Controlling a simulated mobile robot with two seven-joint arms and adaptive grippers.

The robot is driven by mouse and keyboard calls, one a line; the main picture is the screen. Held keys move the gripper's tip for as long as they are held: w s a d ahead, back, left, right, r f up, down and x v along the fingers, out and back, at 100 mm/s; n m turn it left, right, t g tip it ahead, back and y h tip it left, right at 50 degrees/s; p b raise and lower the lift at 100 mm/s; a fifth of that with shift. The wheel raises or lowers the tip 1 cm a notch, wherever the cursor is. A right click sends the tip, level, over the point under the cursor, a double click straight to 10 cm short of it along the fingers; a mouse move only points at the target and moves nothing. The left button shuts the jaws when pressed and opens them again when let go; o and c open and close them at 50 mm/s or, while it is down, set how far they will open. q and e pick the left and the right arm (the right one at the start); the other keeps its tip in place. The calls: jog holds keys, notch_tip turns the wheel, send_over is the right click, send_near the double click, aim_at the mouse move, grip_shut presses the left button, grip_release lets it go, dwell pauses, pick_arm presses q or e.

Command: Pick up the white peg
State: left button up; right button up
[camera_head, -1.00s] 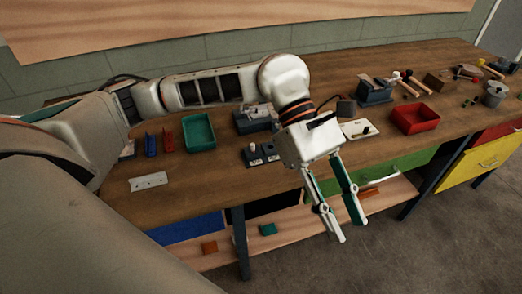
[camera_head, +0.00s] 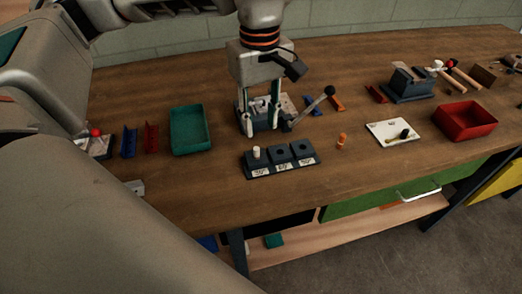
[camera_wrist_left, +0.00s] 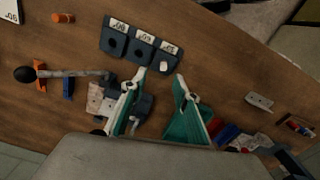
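The white peg (camera_head: 257,153) stands upright in the leftmost socket of a dark three-socket block (camera_head: 290,166) with white labels, near the table's front. In the left wrist view the peg (camera_wrist_left: 164,67) shows at the right end of the block (camera_wrist_left: 141,45), just beyond the fingertips. My left gripper (camera_head: 261,126) points down behind the block, its two fingers spread apart with nothing between them. In the left wrist view its green-sided fingers (camera_wrist_left: 160,76) are also apart. The peg looks clear of both fingers. My right gripper is not in view.
A dark lever tool (camera_head: 312,106) stands directly behind and beside the gripper. An orange peg (camera_head: 342,141) and a white plate (camera_head: 384,126) are to the right. A green tray (camera_head: 189,131) is left, a red bin (camera_head: 467,122) far right. The wooden table before the block is clear.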

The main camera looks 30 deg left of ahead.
aim_at(257, 148)
pick_arm(q)
jog(key=shift+f+b, duration=0.3)
jog(key=shift+f, duration=1.5)
jog(key=f, duration=0.5)
jog(key=shift+s+a+f+b, duration=0.1)
jog(key=shift+s+a+b, duration=0.15)
jog(key=shift+a+b, duration=0.15)
grip_shut()
